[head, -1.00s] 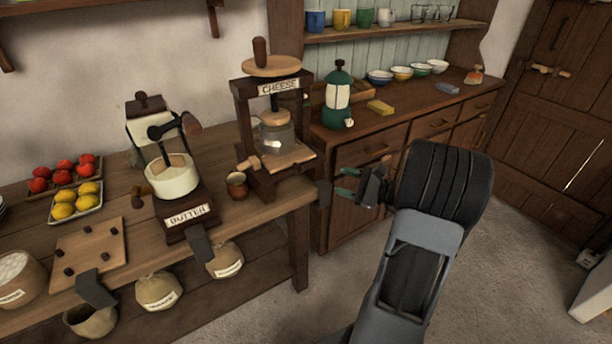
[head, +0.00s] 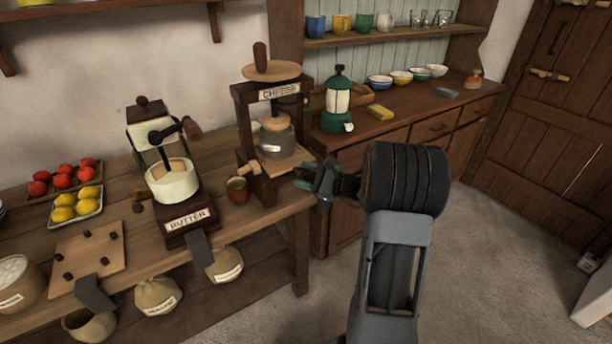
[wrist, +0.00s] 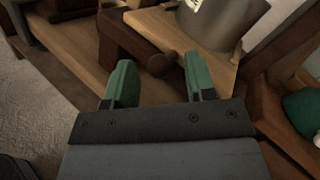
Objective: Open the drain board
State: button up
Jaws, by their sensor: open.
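The cheese press (head: 243,110) stands on the bench, with a "CHEESE" label on its crossbar. A pale wooden drain board (head: 290,158) sits low in its frame under a grey pot (head: 275,138). My gripper (head: 303,176) is open and empty at the right side of the press, close to the board's near right end. In the wrist view, the board (wrist: 215,66) lies ahead under the pot (wrist: 222,22). A dark rounded knob (wrist: 158,65) shows between the green fingertips (wrist: 160,70); I cannot tell whether they touch it.
A green lantern (head: 337,115) stands on the sideboard (head: 350,155) behind my gripper. Open floor (head: 480,250) lies to the right.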

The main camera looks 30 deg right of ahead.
jog(key=shift+c, duration=0.3)
grip_shut()
